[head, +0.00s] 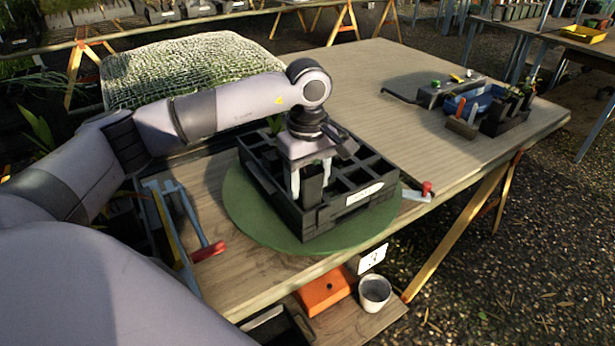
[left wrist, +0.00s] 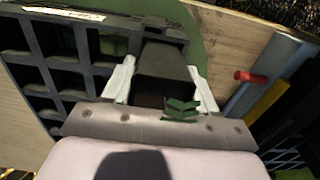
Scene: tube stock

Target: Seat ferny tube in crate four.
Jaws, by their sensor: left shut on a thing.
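The ferny tube is a dark, square, tapered tube (left wrist: 165,62) with small green fern leaves (left wrist: 181,108) at its top. My left gripper (head: 311,178) is shut on it, with one white finger on each side, and points down over the near left corner of a black crate (head: 330,219). The crate has several square cells and a white label too small to read. It also shows in the left wrist view (left wrist: 45,88). I cannot tell how far the tube's lower end is inside a corner cell. My right gripper is out of view.
The crate stands on a round green mat (head: 245,215) on a wooden table (head: 385,75). Red-handled tools (head: 208,251) lie left, a red-knobbed item (head: 426,190) right. A textured bulky cover (head: 190,65) is behind my arm. Trays and tools (head: 490,105) stand at the right; the table's middle is clear.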

